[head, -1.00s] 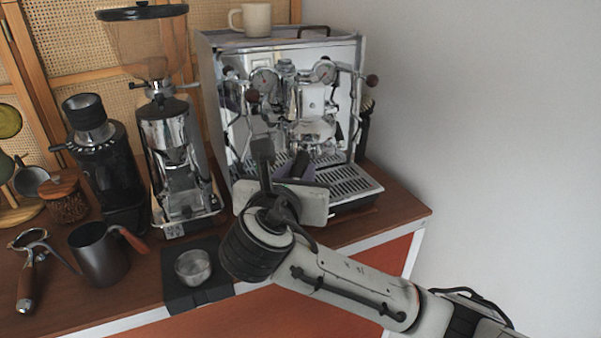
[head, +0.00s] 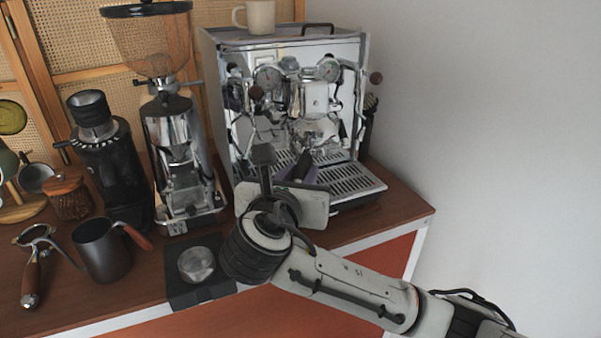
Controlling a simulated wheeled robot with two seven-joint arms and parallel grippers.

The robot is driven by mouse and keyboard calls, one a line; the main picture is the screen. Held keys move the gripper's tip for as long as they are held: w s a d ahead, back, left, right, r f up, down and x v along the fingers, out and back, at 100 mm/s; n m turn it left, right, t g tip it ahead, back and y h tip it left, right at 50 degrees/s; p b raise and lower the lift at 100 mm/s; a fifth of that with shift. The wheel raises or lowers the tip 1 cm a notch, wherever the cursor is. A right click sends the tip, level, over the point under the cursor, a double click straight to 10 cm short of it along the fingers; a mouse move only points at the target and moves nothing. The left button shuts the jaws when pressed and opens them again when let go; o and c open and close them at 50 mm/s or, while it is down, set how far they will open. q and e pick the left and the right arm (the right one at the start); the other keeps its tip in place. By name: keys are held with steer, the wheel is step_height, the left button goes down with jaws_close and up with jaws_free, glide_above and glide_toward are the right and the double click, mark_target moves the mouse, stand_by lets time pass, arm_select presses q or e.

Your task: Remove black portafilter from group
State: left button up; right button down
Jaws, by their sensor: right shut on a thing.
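The espresso machine (head: 222,120) stands at the back right of the cart, with its chrome group (head: 318,132) at the front. My right gripper (head: 284,168) is in front of the machine, above its drip tray and below the group. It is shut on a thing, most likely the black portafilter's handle. The portafilter itself is mostly hidden by the gripper, and I cannot tell whether it is still seated in the group. My left gripper is not in view.
The drip tray (head: 352,181) lies right of my gripper. A tall grinder (head: 172,135) stands to the left. A black tamping stand (head: 212,288), a kettle (head: 101,252) and another portafilter with a wooden handle (head: 31,280) are nearer the front. A white cup (head: 260,17) sits atop the machine.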

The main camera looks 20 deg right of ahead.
steer(key=shift+f, duration=0.1)
stand_by(0.3)
steer(key=shift+f, duration=0.5)
steer(key=f+v, duration=0.1)
steer(key=v, duration=0.5)
steer(key=shift+s+a+f, duration=0.2)
steer(key=shift+s+a, duration=0.05)
steer(key=shift+s, duration=0.3)
steer(key=shift+a, duration=0.1)
stand_by(0.4)
steer(key=f+v, duration=0.1)
steer(key=v, duration=0.5)
steer(key=shift+s+a, duration=0.25)
steer(key=shift+s, duration=0.2)
